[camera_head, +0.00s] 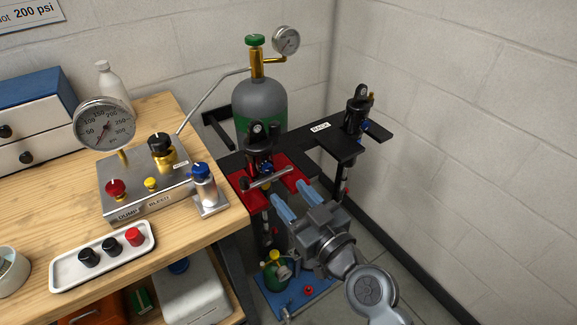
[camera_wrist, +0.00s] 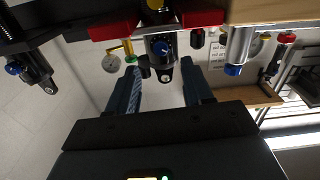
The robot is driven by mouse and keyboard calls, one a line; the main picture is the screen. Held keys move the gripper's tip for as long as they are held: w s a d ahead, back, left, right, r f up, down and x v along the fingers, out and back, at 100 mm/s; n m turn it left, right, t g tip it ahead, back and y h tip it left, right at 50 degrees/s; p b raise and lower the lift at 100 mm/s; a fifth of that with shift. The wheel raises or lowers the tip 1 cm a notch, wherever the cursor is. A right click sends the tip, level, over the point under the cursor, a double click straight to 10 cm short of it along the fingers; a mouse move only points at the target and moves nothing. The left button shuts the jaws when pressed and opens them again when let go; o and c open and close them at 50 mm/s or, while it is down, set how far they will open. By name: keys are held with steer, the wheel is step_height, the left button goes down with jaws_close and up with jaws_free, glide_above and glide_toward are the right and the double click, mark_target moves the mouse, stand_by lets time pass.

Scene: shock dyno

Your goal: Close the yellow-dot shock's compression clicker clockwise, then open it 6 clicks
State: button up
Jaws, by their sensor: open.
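A black shock (camera_head: 260,140) stands in the red vise (camera_head: 240,182) at the bench corner, with a blue clicker knob (camera_head: 266,167). In the wrist view its blue knob (camera_wrist: 160,47) shows between and beyond my fingertips. A yellow round spot (camera_wrist: 155,4) shows above it at the top edge; I cannot tell if it is the shock's dot. A second black shock (camera_head: 357,110) with a blue knob (camera_head: 364,126) is on the black arm at the right. My gripper (camera_head: 287,190) is open and empty, in front of the vise, apart from the knob; it also shows in the wrist view (camera_wrist: 163,72).
A T-handle (camera_head: 268,178) crosses the vise front. A grey-green gas cylinder (camera_head: 262,102) stands behind. Left on the bench are a gauge panel (camera_head: 125,183), a blue-capped cylinder (camera_head: 205,185) and a white tray (camera_head: 67,279) of knobs. The wall bounds the right side.

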mark_target(269, 171)
steer(key=p+x, duration=0.1)
steer(key=x, duration=0.5)
steer(key=shift+w+a, duration=0.25)
steer(key=shift+w, duration=0.05)
jaws_close()
